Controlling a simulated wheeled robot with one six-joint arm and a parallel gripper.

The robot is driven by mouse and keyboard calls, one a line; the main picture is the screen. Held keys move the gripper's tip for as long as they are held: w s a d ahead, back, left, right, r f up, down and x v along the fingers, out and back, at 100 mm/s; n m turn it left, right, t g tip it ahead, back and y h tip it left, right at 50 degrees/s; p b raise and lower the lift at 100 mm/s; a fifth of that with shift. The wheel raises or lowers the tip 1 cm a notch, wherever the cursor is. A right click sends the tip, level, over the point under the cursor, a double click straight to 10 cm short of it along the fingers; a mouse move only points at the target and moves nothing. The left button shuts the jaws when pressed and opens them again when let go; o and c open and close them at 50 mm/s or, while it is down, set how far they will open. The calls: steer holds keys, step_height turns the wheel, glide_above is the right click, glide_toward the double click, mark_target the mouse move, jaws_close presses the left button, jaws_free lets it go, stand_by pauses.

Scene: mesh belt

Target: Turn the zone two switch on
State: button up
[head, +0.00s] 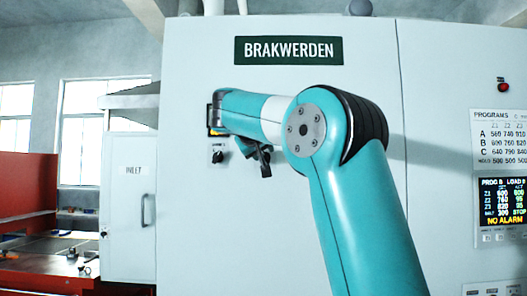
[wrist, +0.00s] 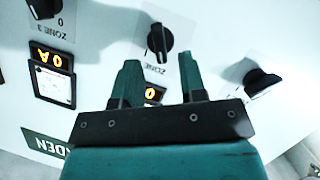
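The zone two switch (wrist: 160,40) is a black rotary knob on the pale cabinet face. It shows upside down in the wrist view, above its "ZONE 2" label, and its grip looks nearly upright in the picture. The lit zone two display (wrist: 151,95) shows partly between my fingers, with a 0 visible. My gripper (wrist: 160,80) is open and empty; its fingertips lie short of the knob in the picture, one to each side. In the head view my gripper (head: 260,158) is near the cabinet face, and my arm hides the zone two switch.
The zone three knob (wrist: 43,8) and its lit display (wrist: 53,76) are at left in the wrist view. Another knob (wrist: 260,82) is close at right. In the head view, a screen (head: 502,203) reads NO ALARM and a red button (head: 503,86) sits above.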

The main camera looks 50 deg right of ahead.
mark_target(264, 155)
steer(key=shift+p+x, duration=0.4)
steer(key=shift+x, duration=1.25)
jaws_close()
